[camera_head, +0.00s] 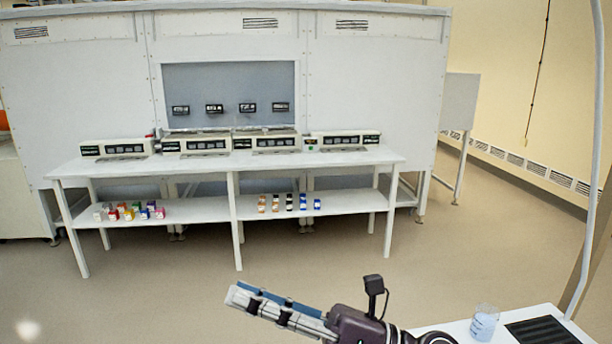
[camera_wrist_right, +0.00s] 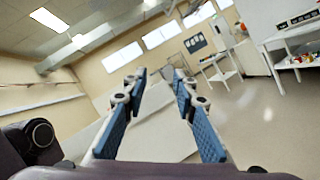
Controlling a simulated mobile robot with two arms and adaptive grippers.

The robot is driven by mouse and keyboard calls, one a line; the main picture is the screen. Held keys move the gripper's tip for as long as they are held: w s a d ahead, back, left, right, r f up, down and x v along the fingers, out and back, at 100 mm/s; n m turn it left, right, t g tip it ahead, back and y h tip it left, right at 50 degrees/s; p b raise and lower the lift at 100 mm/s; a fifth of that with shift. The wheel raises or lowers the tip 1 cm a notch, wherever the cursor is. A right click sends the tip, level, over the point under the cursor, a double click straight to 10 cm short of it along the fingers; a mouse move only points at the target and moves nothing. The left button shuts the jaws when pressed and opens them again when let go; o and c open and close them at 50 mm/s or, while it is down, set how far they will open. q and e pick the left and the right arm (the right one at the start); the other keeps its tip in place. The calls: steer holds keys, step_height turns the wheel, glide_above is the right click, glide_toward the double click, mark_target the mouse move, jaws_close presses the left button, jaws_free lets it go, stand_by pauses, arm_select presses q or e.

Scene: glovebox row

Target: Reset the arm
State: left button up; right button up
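My right gripper (camera_head: 262,302) shows at the bottom centre of the head view, reaching in from the lower right and pointing left above the floor. In the right wrist view my right gripper (camera_wrist_right: 160,80) has its two blue-padded fingers apart, with nothing between them. My left gripper does not show in either view.
A white bench (camera_head: 234,165) with several instruments on top stands ahead against a grey-white enclosure. Its lower shelf (camera_head: 222,207) holds several small coloured boxes. A beaker with blue contents (camera_head: 484,322) stands on a white table (camera_head: 455,331) at lower right. The floor between is clear.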

steer(key=w+d+f+m+t+h, duration=0.1)
steer(key=w+d+m+t+h, duration=0.55)
steer(key=m, duration=0.55)
steer(key=w+d+f+m+t+h, duration=0.1)
steer(key=w+d+m+t+h, duration=0.25)
steer(key=d+m+t, duration=0.55)
steer(key=s+d+f+m+g+h, duration=0.2)
steer(key=d+f+m+h, duration=0.3)
steer(key=f+m, duration=0.4)
steer(key=s+d+f+m+g+h, duration=0.1)
steer(key=d+f+m+g+h, duration=0.35)
steer(key=f, duration=0.75)
steer(key=s+d+f+m+g+h, duration=0.1)
steer(key=s+f+m+g, duration=0.35)
steer(key=s+f, duration=0.65)
steer(key=s+d+f+m+g, duration=0.2)
steer(key=s+f+m+g, duration=0.4)
steer(key=s, duration=0.8)
step_height(320, 180, down, 26)
steer(key=s+r+n, duration=0.1)
steer(key=n, duration=0.1)
steer(key=s+d+f+g, duration=0.1)
steer(key=s+d+f, duration=0.1)
steer(key=s+f, duration=1.5)
steer(key=shift+s+d+f+n, duration=0.3)
steer(key=shift+s+d+f, duration=0.1)
steer(key=shift+f, duration=0.2)
